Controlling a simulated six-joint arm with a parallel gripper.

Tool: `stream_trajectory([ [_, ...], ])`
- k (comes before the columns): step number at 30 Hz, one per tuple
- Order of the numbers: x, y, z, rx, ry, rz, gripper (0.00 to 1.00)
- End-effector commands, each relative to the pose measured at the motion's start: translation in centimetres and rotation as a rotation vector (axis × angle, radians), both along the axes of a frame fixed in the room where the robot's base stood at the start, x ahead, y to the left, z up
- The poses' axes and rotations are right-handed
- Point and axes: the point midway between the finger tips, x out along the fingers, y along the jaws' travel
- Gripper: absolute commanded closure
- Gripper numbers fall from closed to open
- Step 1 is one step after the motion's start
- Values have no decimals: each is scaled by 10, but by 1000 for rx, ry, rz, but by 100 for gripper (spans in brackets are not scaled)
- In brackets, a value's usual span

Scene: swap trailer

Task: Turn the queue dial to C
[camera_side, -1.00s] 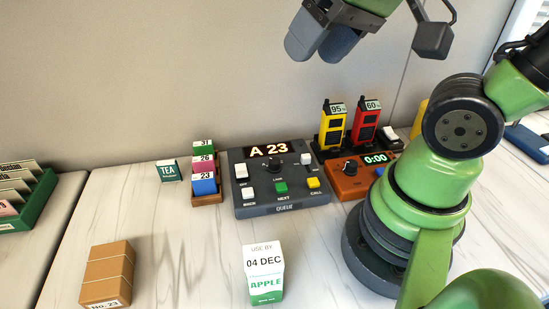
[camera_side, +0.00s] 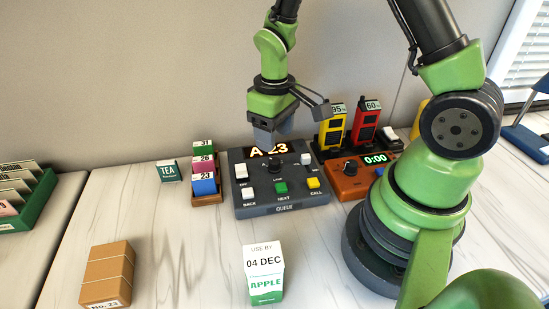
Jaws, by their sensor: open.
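The dark grey queue console (camera_side: 250,209) stands on the table in the middle of the side view. Its lit display (camera_side: 258,150) reads A 23, partly hidden by my gripper. The black queue dial (camera_side: 275,166) sits in the console's upper middle, below the display, with small marks around it too small to read fully. My gripper (camera_side: 273,143) points down just above and behind the dial, in front of the display. Its jaws are open and nothing shows between them. I cannot tell whether the fingertips touch the dial.
White, green and yellow buttons surround the dial. An orange timer box (camera_side: 345,187) with its own knob stands right. Yellow (camera_side: 331,127) and red (camera_side: 365,122) handsets stand behind it. A card rack (camera_side: 207,199) stands left; an apple carton (camera_side: 263,276) and brown box (camera_side: 107,275) stand in front.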

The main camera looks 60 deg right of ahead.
Motion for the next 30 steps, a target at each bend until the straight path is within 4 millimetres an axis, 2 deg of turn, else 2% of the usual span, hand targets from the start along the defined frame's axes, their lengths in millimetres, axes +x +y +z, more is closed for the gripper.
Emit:
stream_trajectory([
  [3,-2,0,-24,1,7,0,44],
  [10,0,0,-57,1,3,-1,44],
  [15,0,0,-68,1,1,-2,44],
  [23,0,0,-69,1,-2,-2,44],
  [24,0,0,-69,1,-2,-2,47],
  [30,0,0,-69,1,-1,-2,93],
])
